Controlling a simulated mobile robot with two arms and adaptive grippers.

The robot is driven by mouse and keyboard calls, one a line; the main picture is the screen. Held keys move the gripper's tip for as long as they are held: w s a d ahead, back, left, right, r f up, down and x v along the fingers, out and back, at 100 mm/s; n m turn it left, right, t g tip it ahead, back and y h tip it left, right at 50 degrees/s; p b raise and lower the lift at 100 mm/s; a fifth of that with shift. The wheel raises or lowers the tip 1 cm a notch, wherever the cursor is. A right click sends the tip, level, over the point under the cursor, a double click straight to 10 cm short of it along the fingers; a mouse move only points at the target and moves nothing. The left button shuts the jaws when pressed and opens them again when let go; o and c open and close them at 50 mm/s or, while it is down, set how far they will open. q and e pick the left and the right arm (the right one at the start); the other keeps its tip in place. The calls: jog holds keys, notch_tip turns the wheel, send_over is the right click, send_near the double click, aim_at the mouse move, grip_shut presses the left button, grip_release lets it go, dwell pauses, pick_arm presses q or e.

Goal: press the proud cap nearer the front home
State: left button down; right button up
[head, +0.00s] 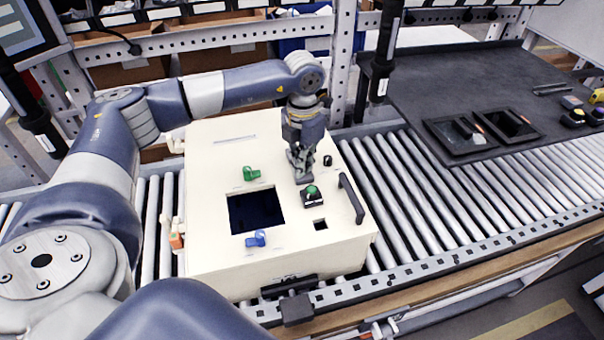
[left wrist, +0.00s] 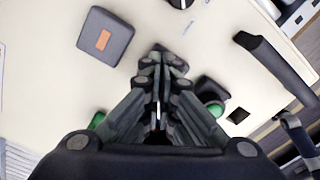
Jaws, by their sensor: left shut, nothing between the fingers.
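The cream box (head: 220,165) has a green button on a black base (head: 312,196) near its right side; this button also shows in the left wrist view (left wrist: 212,104). My left gripper (head: 302,178) points down at the panel just behind the button, fingers shut and empty. In the left wrist view its fingertips (left wrist: 160,75) meet a small dark piece (left wrist: 172,60), mostly hidden by them; I cannot tell if it is a cap or if they touch it. My right gripper is not seen.
Nearby on the panel are a green lever (head: 250,173), a blue lever (head: 256,239), a dark square window (head: 257,211), a small square hole (head: 320,225), a black knob (head: 328,160) and a black handle (head: 351,198). Rollers (head: 440,185) to the right are clear.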

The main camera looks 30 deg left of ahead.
pick_arm(q)
jog(key=shift+r, duration=0.1)
jog(key=shift+r+p, duration=1.6)
jog(key=shift+r, duration=0.95)
jog(key=shift+s+f, duration=0.1)
jog(key=shift+f, duration=0.05)
